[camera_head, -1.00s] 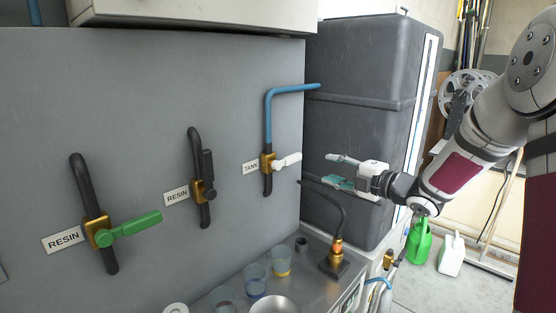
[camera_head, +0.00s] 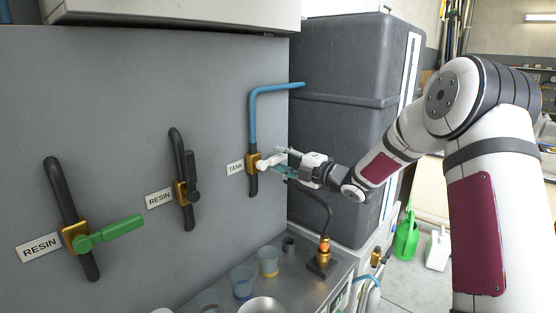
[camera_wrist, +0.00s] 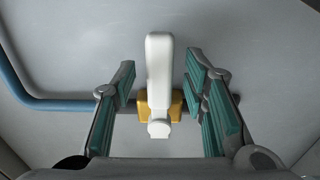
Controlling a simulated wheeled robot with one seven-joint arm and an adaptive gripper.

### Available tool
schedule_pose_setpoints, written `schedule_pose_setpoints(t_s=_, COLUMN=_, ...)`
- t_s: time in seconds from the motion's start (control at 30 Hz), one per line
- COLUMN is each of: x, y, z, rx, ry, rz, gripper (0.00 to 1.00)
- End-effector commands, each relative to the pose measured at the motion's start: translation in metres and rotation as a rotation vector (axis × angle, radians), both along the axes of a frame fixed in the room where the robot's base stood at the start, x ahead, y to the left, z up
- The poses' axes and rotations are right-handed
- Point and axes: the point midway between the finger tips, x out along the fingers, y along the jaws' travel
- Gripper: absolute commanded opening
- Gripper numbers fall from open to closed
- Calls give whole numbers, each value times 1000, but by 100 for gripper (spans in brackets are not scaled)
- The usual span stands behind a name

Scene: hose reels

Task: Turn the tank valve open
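The tank valve has a white handle (camera_head: 268,161) on a brass body (camera_head: 253,163), set in the blue pipe (camera_head: 252,115) beside the TANK label (camera_head: 235,168). The handle sticks out to the right, across the line of the pipe. My gripper (camera_head: 284,162) is at the handle's outer end. In the wrist view the white handle (camera_wrist: 159,75) lies between my open fingers (camera_wrist: 165,100), with a gap on both sides. The brass body (camera_wrist: 176,104) shows behind it. I cannot tell how far the fingers reach along the handle.
Two RESIN valves, one with a green handle (camera_head: 110,232) and one with a black handle (camera_head: 192,174), are to the left. Below are several cups (camera_head: 242,282), a bowl (camera_head: 262,305) and a curved black spout (camera_head: 325,215). A dark tank (camera_head: 345,120) stands behind my gripper.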

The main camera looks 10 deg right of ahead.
Motion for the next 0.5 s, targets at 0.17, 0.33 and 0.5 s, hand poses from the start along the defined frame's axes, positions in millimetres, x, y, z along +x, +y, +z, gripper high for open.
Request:
schedule_pose_setpoints(t_s=0.17, x=11, y=8, z=0, rx=0, ry=0, rz=0, gripper=40)
schedule_pose_setpoints(t_s=0.33, x=14, y=10, z=0, rx=0, ry=0, rz=-1, gripper=40)
schedule_pose_setpoints(t_s=0.5, x=13, y=9, z=0, rx=0, ry=0, rz=-1, gripper=38)
